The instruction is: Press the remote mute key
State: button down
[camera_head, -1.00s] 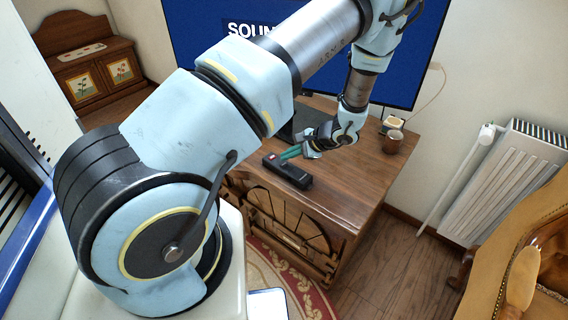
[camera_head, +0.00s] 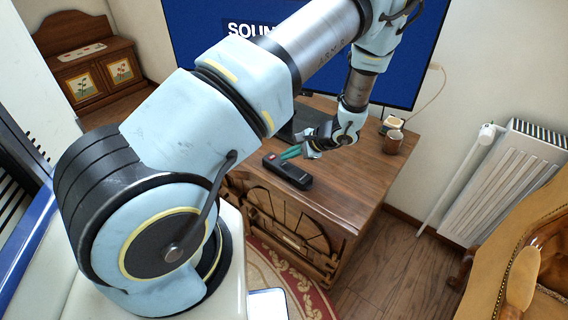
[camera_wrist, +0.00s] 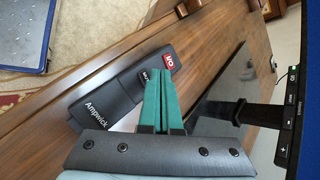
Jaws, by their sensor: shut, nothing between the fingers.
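A black remote (camera_head: 288,171) lies on the wooden cabinet top near its front edge. In the wrist view, the remote (camera_wrist: 108,98) shows the name "Ampwick", a red I/O key (camera_wrist: 169,62) and a dark key with a white label (camera_wrist: 145,77), partly hidden by a finger, so its full label cannot be read. My gripper (camera_head: 283,155) is shut and empty, its green fingers over the remote. In the wrist view, the shut fingertips (camera_wrist: 161,78) appear beside the labelled key and below the red key. I cannot tell whether they touch the remote.
A television (camera_head: 205,50) with a blue screen stands behind; my arm covers part of its "SOUN…" text. Its dark stand (camera_wrist: 225,85) is close to my gripper. The cabinet top (camera_head: 345,185) right of the remote is clear.

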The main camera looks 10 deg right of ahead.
jog(key=shift+f+b, duration=0.45)
jog(key=shift+f+b, duration=0.35)
dwell(0.7)
jog(key=shift+r, duration=0.1)
jog(key=shift+r+p, duration=0.45)
jog(key=shift+r, duration=0.25)
jog(key=shift+r+p, duration=1.55)
jog(key=shift+r, duration=1)
jog(key=shift+f, duration=0.1)
